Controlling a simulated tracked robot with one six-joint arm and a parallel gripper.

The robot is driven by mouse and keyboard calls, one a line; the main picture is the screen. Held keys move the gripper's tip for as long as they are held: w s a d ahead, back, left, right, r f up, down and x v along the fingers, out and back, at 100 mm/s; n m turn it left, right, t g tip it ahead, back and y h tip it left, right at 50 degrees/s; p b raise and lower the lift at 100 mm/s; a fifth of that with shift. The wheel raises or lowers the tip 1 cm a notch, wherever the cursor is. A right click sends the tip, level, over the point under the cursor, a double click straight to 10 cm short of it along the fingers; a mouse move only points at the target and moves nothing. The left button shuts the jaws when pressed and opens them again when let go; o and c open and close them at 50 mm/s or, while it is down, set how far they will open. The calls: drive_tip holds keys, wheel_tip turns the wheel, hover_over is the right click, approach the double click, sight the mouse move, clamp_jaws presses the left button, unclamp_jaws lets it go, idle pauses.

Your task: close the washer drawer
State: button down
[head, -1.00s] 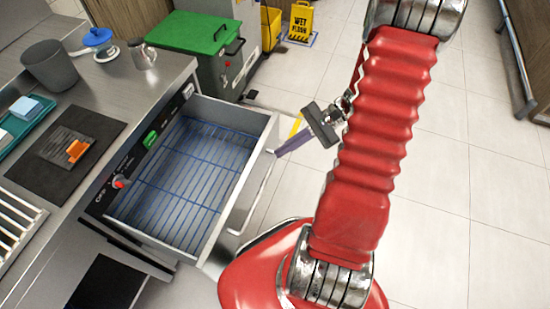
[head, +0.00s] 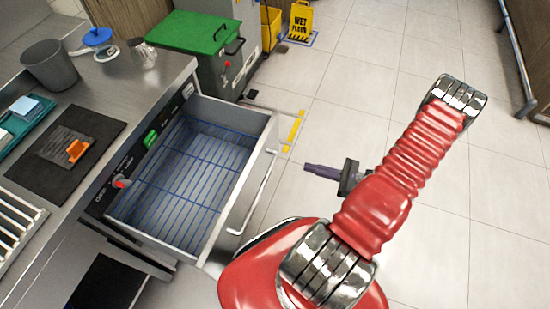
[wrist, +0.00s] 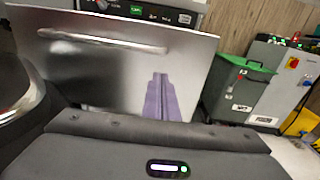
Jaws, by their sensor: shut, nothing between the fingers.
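The washer drawer (head: 232,205) is pulled out from under the steel counter, with a blue wire rack (head: 195,170) inside and a bar handle on its front. In the wrist view the drawer front (wrist: 100,65) faces me, with its handle at the upper left. My gripper (head: 308,169) is shut and empty, its purple fingers pointing at the drawer front from the right, with a gap between them in the head view. In the wrist view the purple fingers (wrist: 161,98) overlap the lower right part of the drawer front, below the handle.
A green-lidded bin (head: 195,33) stands beyond the drawer, near a yellow wet floor sign (head: 300,20). The counter (head: 150,85) holds a grey bin, a blue-lidded item and a black mat. Tiled floor (head: 430,200) to the right is free.

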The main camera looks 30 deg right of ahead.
sight(266, 155)
drive_tip(key=shift+s+d+f+m+t, duration=0.2)
drive_tip(key=shift+f+m+t, duration=0.1)
drive_tip(key=shift+f+m, duration=0.15)
drive_tip(key=shift+w+a, duration=0.1)
drive_tip(key=shift+w, duration=0.05)
drive_tip(key=shift+x, duration=6.85)
drive_tip(key=shift+w+f, duration=0.1)
drive_tip(key=shift+a, duration=0.1)
drive_tip(key=shift+w, duration=0.1)
